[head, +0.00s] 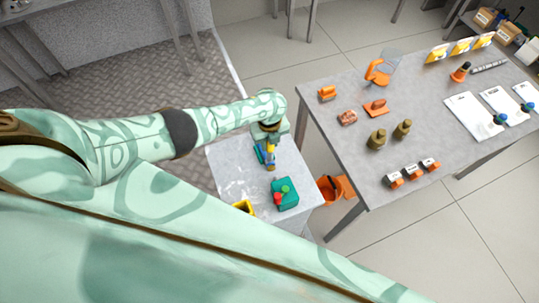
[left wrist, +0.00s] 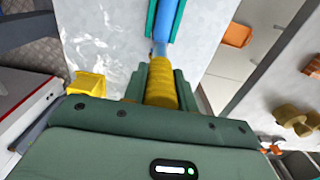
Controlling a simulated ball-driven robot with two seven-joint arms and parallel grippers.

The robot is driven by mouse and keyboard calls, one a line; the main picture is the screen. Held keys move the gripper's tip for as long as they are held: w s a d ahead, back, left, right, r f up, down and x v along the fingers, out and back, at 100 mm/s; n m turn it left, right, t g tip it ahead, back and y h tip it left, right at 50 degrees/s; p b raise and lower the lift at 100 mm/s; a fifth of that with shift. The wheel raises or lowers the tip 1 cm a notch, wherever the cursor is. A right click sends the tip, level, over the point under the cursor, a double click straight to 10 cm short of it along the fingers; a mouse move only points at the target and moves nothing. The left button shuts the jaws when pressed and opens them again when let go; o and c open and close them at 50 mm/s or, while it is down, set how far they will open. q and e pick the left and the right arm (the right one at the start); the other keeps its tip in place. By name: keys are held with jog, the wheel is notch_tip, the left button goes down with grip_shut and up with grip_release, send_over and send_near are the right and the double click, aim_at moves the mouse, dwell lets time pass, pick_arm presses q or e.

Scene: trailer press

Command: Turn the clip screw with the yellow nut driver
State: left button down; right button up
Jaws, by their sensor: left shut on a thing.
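My left gripper (head: 268,140) is over the small pale table and points down. In the left wrist view its two green fingers are shut on the yellow nut driver (left wrist: 160,85), around its ribbed handle. The driver (head: 271,157) also shows below the gripper in the head view. Its short metal shaft (left wrist: 160,48) runs toward a blue strip with teal sides (left wrist: 165,18). That blue and teal piece (head: 259,154) is beside the driver in the head view. I cannot make out the clip screw or tell whether the driver's tip touches it. My right gripper is in neither view.
A teal box with red and green knobs (head: 286,195) and a yellow open holder (head: 243,206) stand on the small table (head: 232,160). An orange bucket (head: 331,190) is beside it. The large grey table (head: 350,150) at right carries several parts.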

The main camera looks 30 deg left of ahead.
pick_arm(q)
jog(key=m+b, duration=0.1)
jog(key=m, duration=0.2)
jog(key=shift+f, duration=0.15)
jog(key=shift+m, duration=0.7)
jog(key=m+b, duration=0.1)
jog(key=m, duration=0.1)
jog(key=shift+m, duration=0.4)
jog(key=shift+m+b, duration=0.45)
jog(key=shift+m, duration=0.75)
